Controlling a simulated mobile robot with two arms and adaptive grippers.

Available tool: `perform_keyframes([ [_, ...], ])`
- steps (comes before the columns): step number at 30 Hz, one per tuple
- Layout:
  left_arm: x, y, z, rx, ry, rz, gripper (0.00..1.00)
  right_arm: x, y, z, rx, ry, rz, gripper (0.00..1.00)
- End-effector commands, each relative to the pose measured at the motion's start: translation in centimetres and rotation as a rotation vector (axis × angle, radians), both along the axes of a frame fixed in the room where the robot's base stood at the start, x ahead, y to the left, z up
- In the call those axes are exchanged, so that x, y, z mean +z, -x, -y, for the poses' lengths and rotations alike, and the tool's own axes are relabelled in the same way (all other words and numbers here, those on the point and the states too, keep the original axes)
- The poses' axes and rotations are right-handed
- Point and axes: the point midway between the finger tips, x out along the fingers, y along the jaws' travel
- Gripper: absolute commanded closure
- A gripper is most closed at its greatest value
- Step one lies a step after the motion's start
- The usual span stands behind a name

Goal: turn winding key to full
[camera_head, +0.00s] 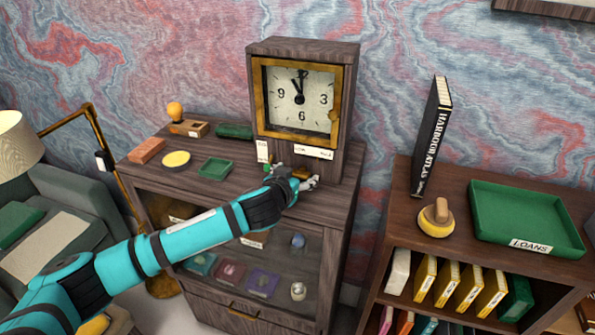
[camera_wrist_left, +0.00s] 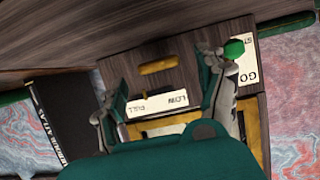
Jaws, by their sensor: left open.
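The wooden clock (camera_head: 300,100) stands on the cabinet, its dial in a brass frame. Low on its front, in the left wrist view, is a brass bar-shaped winding key (camera_wrist_left: 157,66), lying nearly level with a slight tilt. Beside it is a white label (camera_wrist_left: 158,103) reading LOW and FULL, upside down in that view; it also shows in the head view (camera_head: 314,152). My left gripper (camera_head: 300,181) is at the clock's lower front. In the left wrist view its open fingers (camera_wrist_left: 162,78) stand on either side of the key, with visible gaps. My right gripper is out of view.
A green knob (camera_wrist_left: 234,48) beside a white label lies close to one left finger. A separate shelf at right holds a black atlas (camera_head: 432,135) and a green LOANS tray (camera_head: 525,217).

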Motion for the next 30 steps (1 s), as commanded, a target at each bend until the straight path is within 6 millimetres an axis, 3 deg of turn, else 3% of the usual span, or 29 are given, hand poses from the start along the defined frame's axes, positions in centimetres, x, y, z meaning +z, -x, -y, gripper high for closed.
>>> perform_keyframes([
  [6, -0.48, -1.28, 0.45, 0.000, -0.001, 0.001, 0.27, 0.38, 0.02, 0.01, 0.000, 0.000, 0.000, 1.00],
  [15, -0.60, -1.42, 0.48, -0.001, 0.000, 0.001, 0.27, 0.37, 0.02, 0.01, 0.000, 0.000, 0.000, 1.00],
  [28, -0.58, -1.41, 0.46, 0.000, 0.000, 0.001, 0.82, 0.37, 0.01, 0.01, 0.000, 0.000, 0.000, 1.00],
  [30, -0.59, -1.40, 0.46, 0.000, -0.001, 0.001, 0.83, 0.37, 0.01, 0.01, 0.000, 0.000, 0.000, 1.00],
])
